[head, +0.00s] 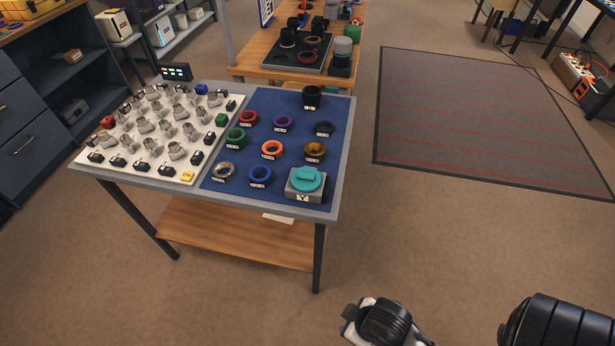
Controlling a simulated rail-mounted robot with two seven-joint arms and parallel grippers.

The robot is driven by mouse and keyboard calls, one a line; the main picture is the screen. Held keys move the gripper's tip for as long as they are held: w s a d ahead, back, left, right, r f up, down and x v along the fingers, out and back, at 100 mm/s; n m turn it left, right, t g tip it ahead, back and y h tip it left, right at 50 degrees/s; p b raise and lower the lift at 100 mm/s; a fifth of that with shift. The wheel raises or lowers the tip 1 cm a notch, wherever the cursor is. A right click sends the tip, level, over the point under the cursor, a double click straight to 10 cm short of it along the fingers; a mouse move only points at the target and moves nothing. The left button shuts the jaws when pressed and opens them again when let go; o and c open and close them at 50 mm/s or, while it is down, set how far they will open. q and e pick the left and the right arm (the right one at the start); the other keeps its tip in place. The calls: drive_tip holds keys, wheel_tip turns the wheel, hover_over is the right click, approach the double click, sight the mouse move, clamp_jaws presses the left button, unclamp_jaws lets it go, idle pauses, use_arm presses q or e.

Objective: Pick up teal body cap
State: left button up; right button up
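The teal body cap (306,178) is a round disc with a raised grip bar across its top. It sits on a grey block marked "Y" (303,196) at the near right corner of the blue mat (211,184). Nothing touches the cap from above. Black and white parts of my arm show at the bottom right edge, well away from the table. No gripper fingers can be made out in the head view.
Labelled coloured rings, such as the blue ring (260,176) and the brown ring (315,151), lie near the cap. A white board (87,166) with several metal and black parts covers the table's left. A wooden bench (250,70) stands behind.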

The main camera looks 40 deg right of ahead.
idle(0.4)
use_arm(q)
drive_tip(key=o, duration=0.5)
drive_tip(key=shift+a, duration=0.15)
drive_tip(key=o, duration=0.6)
